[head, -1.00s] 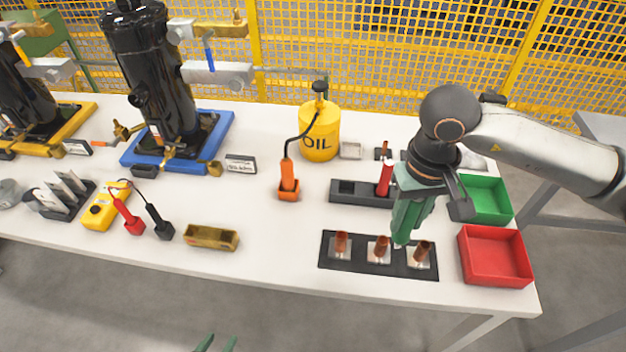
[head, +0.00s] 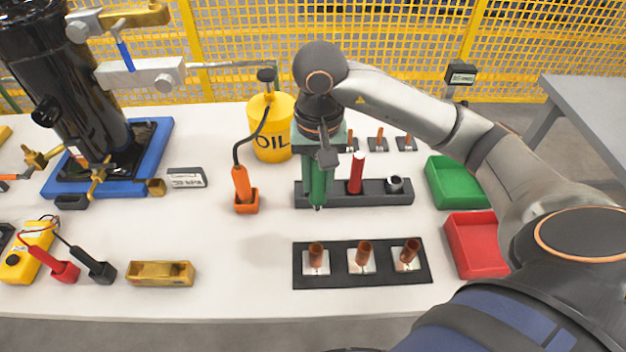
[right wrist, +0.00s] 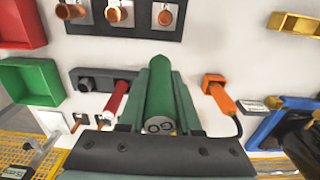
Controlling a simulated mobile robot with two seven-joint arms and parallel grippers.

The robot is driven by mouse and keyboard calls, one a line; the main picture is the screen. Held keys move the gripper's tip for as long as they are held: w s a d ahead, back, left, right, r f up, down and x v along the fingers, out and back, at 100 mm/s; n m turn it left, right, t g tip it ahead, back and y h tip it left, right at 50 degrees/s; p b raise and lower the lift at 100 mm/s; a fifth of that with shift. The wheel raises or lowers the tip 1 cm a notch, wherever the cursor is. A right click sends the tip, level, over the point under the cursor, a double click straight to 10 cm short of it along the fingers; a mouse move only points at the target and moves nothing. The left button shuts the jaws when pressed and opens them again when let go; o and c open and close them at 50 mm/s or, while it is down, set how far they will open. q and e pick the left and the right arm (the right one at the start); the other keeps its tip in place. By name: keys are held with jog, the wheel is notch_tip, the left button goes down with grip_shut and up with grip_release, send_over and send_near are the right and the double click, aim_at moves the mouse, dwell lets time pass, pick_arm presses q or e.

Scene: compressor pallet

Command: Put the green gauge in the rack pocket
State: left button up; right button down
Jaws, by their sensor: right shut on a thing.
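My right gripper (head: 318,190) points down at the left end of the dark grey rack (head: 380,198). It is shut on the green gauge (right wrist: 160,100), a green cylinder lying between the green fingers in the right wrist view. The fingers hide most of the gauge in the head view. They also cover the rack's left pocket, so I cannot tell whether the gauge tip is in it or above it. A red gauge (head: 356,174) stands upright in the middle pocket. The right pocket holds a grey ring-shaped opening (head: 395,184). My left gripper is out of view.
A black plate (head: 335,278) with several copper pieces lies in front of the rack. Green (head: 458,182) and red (head: 476,245) trays stand at right. An orange holder (head: 246,203) and yellow oil can (head: 271,127) stand left of the rack. Bare table separates rack and plate.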

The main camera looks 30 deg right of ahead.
jog(key=shift+w+d+f+p, duration=0.1)
jog(key=shift+w+d+f, duration=0.85)
jog(key=shift+w+f, duration=0.85)
jog(key=shift+w+d+f+p, duration=0.15)
jog(key=shift+w+d+f, duration=0.85)
jog(key=shift+w+f, duration=0.85)
jog(key=shift+w+d+f+p, duration=0.1)
jog(key=shift+w+d+f, duration=1.05)
jog(key=shift+f, duration=1.1)
jog(key=shift+w+a, duration=0.2)
jog(key=shift+f+b, duration=0.3)
jog(key=c, duration=0.6)
grip_release()
jog(key=shift+r, duration=0.1)
notch_tip(320, 180, up, 12)
jog(key=shift+r, duration=0.2)
